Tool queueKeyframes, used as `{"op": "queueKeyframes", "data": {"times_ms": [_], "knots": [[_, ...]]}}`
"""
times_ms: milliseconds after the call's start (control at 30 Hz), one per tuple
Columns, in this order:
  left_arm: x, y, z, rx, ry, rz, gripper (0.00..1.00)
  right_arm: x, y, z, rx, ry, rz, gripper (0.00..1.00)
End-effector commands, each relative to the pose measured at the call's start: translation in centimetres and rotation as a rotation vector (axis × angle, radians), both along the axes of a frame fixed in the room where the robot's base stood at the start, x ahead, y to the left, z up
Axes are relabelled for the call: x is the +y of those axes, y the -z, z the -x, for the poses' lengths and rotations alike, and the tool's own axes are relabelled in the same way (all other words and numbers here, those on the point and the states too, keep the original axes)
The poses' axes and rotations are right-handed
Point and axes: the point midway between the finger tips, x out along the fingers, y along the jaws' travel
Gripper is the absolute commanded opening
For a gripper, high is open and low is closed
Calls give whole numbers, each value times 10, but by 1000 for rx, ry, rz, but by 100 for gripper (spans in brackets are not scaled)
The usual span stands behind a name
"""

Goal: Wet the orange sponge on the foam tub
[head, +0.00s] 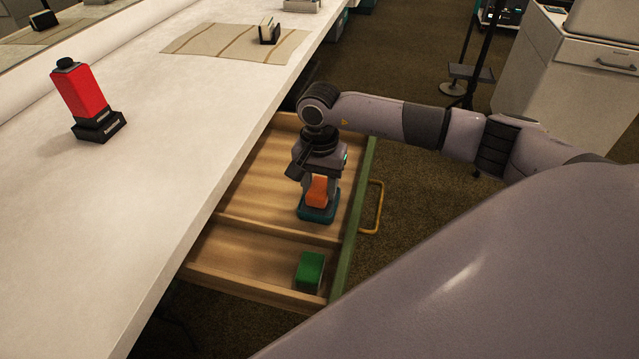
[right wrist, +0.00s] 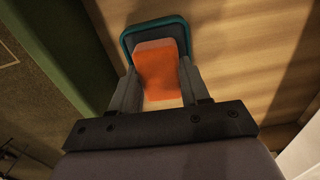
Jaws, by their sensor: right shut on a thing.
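The orange sponge (head: 317,190) is between the fingers of my right gripper (head: 318,196), which is shut on it. In the right wrist view the sponge (right wrist: 158,68) shows between both fingers (right wrist: 158,85). The foam tub (head: 317,213), teal with a dark inside, stands in the open wooden drawer directly below the sponge. In the right wrist view the tub's teal rim (right wrist: 152,22) shows beyond the sponge. The sponge is at or just over the tub; I cannot tell whether it touches the dark surface. My left gripper is not in view.
The drawer has a divider (head: 280,233), a green front and a yellow handle (head: 374,207). A green block (head: 310,271) lies in its near compartment. On the white counter (head: 150,190) stand a red-and-black object (head: 80,92) and a small block on a striped cloth (head: 215,42).

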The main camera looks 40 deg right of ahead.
Motion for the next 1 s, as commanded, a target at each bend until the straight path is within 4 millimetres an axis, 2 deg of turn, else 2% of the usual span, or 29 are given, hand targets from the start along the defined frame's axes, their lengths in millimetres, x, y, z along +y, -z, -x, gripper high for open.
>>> {"op": "queueKeyframes", "data": {"times_ms": [1000], "knots": [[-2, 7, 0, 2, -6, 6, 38, 0, 8, 0, 0, 0, 0, 17]]}}
